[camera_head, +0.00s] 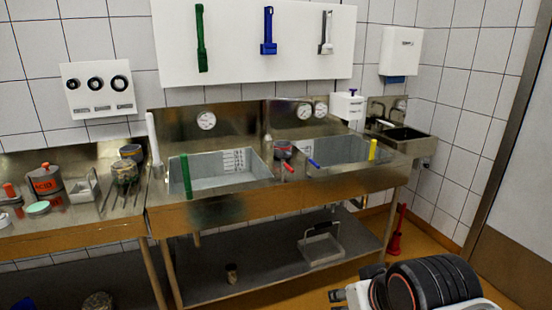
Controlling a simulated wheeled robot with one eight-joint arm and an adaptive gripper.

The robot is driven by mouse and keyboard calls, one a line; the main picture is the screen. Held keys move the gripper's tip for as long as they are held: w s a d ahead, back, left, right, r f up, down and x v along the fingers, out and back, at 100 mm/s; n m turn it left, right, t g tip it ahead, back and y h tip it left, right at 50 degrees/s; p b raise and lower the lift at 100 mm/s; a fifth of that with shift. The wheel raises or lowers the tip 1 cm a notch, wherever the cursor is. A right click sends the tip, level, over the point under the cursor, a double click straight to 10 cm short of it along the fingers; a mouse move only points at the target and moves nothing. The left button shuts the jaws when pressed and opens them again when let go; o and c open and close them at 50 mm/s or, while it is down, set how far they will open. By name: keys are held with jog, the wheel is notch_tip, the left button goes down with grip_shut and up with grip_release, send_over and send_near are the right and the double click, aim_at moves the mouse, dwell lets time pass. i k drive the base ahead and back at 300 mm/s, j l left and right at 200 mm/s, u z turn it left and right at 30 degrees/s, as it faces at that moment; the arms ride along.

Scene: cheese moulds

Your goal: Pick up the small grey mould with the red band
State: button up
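A small grey mould with a dark red band (283,150) stands on the steel ledge between the two sink basins, behind the red tap handle. It looks upright. Part of my arm, black and ribbed with white and dark pieces, shows at the bottom right. The pieces at its left end (346,296) look like part of my gripper, low in front of the sink unit and well apart from the mould. The fingers are not clear enough to tell open from shut.
The steel sink unit has a left basin (222,186) and a right basin (352,158). The left counter holds a grey pot with an orange label (45,181). A tray (321,250) sits on the lower shelf.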

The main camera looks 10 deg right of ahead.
aim_at(282, 150)
jog(key=i+j+z, duration=0.3)
jog(key=z, duration=0.25)
jog(key=i+j+z, duration=0.25)
jog(key=z, duration=0.15)
jog(key=i+j, duration=0.2)
jog(key=j, duration=0.15)
jog(key=i+j+z, duration=0.15)
jog(key=j, duration=0.2)
jog(key=i+j, duration=0.25)
jog(key=i+j+z, duration=0.1)
jog(key=j, duration=0.4)
jog(key=i+j, duration=0.3)
jog(key=i+j+z, duration=0.15)
jog(key=j, duration=0.3)
